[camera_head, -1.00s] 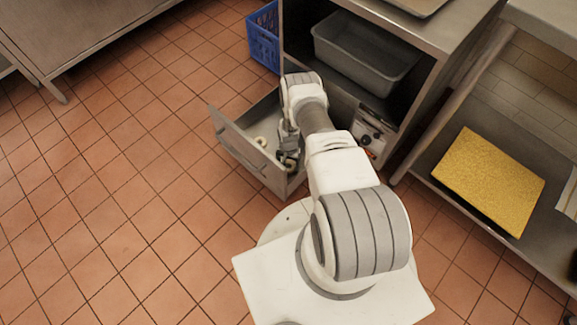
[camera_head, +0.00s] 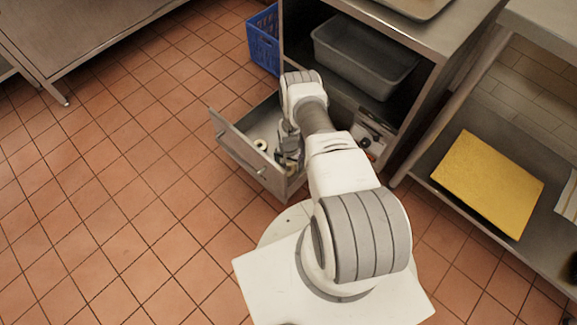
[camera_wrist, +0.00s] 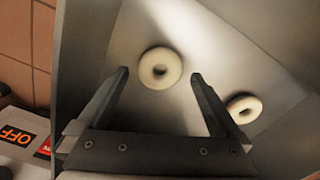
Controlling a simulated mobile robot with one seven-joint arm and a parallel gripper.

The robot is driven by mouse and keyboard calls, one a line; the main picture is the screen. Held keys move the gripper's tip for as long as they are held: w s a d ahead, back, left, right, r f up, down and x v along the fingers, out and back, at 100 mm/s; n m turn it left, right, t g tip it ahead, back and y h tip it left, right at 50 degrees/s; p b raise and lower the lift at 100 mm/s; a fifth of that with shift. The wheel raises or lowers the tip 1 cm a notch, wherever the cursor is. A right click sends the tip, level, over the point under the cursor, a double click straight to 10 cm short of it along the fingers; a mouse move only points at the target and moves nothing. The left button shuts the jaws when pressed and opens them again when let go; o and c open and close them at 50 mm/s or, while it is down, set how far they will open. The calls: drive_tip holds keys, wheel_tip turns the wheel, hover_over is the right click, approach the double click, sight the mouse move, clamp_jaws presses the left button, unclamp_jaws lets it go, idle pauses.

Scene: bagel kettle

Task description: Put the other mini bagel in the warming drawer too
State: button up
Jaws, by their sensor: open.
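The open warming drawer (camera_head: 240,150) holds two pale ring-shaped mini bagels, both lying flat on its floor in the wrist view. One mini bagel (camera_wrist: 160,68) lies between and just beyond my fingertips, apart from both. The other mini bagel (camera_wrist: 244,108) lies to the right of my right finger; it also shows in the head view (camera_head: 260,144), left of my gripper. My gripper (camera_wrist: 160,75) is open and empty, pointing down into the drawer. In the head view my gripper (camera_head: 289,152) mostly hides the nearer bagel.
Drawer walls stand close around my gripper. A control panel (camera_head: 372,138) is right of the drawer, beneath a shelf with a grey tub (camera_head: 365,58). A blue crate (camera_head: 263,40) stands behind. A yellow board (camera_head: 488,183) lies on the right shelf. The tiled floor at left is clear.

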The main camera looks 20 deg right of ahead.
drive_tip(key=w+r+n+t+p, duration=0.15)
drive_tip(key=w+r, duration=0.35)
drive_tip(key=r, duration=1.1)
drive_tip(key=w+r+p, duration=0.2)
drive_tip(key=w+r, duration=0.2)
drive_tip(key=r, duration=1.2)
drive_tip(key=a+r+n, duration=0.2)
drive_tip(key=a+r, duration=0.1)
drive_tip(key=r, duration=1.7)
drive_tip(key=s+a+r+n+t, duration=0.1)
drive_tip(key=s+a+r, duration=0.1)
drive_tip(key=s+r, duration=0.6)
drive_tip(key=s+a+r+n+t, duration=0.25)
drive_tip(key=s+r, duration=0.25)
drive_tip(key=r, duration=0.7)
drive_tip(key=s+a+r+n, duration=0.1)
drive_tip(key=s+r, duration=0.1)
drive_tip(key=s, duration=0.6)
drive_tip(key=s+a+r+n, duration=0.1)
drive_tip(key=s+a+r, duration=0.1)
drive_tip(key=s, duration=0.7)
drive_tip(key=shift+s+a+r+t, duration=0.15)
drive_tip(key=shift+s+r+t, duration=0.15)
drive_tip(key=shift+r, duration=0.5)
